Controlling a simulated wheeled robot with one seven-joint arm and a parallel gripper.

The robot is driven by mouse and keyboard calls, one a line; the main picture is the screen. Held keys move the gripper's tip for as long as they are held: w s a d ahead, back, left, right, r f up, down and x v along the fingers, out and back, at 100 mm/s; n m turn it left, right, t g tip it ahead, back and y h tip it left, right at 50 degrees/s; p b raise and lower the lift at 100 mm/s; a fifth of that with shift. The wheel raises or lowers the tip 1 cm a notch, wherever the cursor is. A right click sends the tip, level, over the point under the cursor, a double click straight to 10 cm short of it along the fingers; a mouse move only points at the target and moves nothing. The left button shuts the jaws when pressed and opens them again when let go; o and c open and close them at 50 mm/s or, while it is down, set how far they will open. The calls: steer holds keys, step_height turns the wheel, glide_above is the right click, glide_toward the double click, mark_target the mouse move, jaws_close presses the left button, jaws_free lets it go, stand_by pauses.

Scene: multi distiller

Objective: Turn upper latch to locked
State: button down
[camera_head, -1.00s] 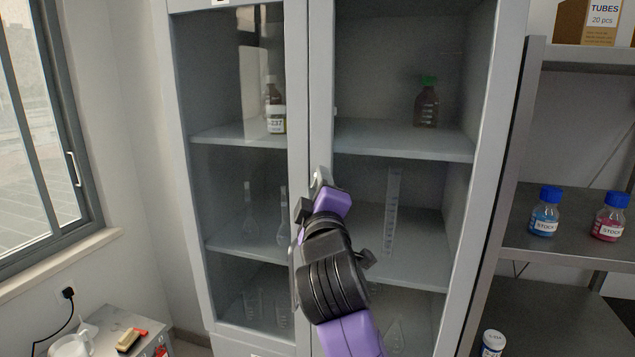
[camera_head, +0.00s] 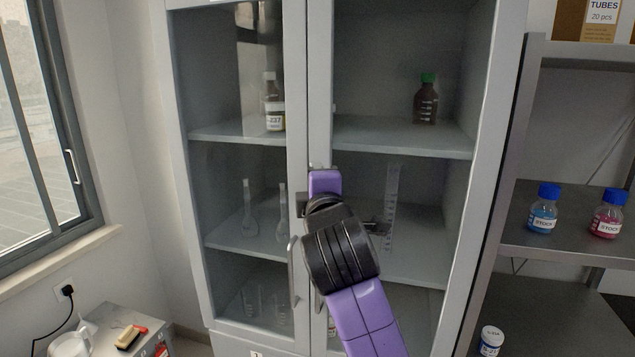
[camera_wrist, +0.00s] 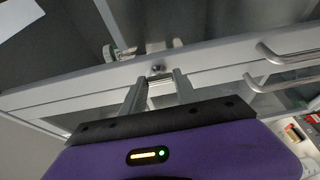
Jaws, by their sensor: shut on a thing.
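The upper latch (camera_wrist: 157,69) is a small metal fitting on the light grey cabinet door frame, seen at the fingertips in the wrist view. My gripper (camera_wrist: 160,84) has its two fingers close together at the latch, shut on it. In the head view, my gripper (camera_head: 321,172) is at the meeting edge of the two glass doors, about level with the middle shelf area. My purple and black wrist hides most of the latch there, so its exact turn is hard to tell.
Door handles (camera_wrist: 285,55) stick out beside the gripper in the wrist view; the left door handle (camera_head: 293,272) shows below it in the head view. Bottles and glassware stand behind the glass. An open shelf with a blue-capped bottle (camera_head: 543,210) stands at right.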

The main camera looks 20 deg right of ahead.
steer(key=c, duration=0.9)
jaws_free()
steer(key=b+v, duration=0.2)
steer(key=v, duration=0.5)
steer(key=shift+s+a, duration=0.15)
steer(key=shift+s, duration=0.25)
